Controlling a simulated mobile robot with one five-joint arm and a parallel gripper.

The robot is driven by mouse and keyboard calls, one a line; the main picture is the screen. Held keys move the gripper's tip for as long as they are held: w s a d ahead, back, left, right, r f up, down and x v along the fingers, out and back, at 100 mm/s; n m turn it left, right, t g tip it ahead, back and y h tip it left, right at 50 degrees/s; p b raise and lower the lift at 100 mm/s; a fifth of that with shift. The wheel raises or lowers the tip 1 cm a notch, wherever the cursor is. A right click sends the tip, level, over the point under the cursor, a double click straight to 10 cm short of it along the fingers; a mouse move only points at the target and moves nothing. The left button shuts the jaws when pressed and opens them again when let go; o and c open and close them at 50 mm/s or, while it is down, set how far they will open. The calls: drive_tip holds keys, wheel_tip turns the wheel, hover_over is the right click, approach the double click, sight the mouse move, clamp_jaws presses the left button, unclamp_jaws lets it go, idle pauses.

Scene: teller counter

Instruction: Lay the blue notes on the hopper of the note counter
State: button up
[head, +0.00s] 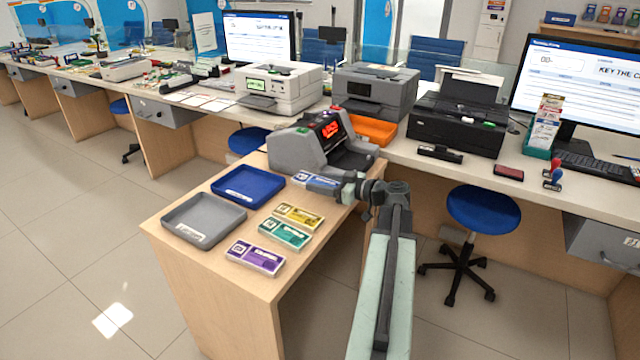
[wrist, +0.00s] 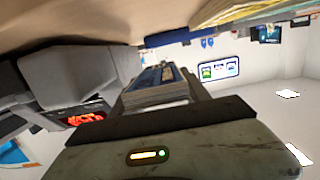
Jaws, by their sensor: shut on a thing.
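The blue notes (head: 316,180) are a banded stack held level at the right rear of the low side table. They also show between my fingers in the wrist view (wrist: 158,88). My gripper (head: 343,187) is shut on them, reaching in from the right. The note counter (head: 298,150) is a grey machine with a lit red display just behind the notes. Its dark tray-like part (head: 352,158) faces right; I cannot tell for sure which part is the hopper. In the wrist view, the counter (wrist: 75,85) appears tipped, at the left.
The side table (head: 225,285) also carries a blue tray (head: 248,202), a grey tray (head: 177,235), and yellow (head: 298,216), green (head: 284,233) and purple notes (head: 255,257). An orange tray (head: 374,131) and printers (head: 375,90) stand behind on the counter. A blue stool (head: 482,210) stands right.

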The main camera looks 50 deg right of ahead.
sight(321, 183)
wheel_tip(321, 183, up, 23)
drive_tip(key=p, duration=2.1)
drive_tip(key=shift+r+p, duration=0.15)
drive_tip(key=shift+p, duration=0.15)
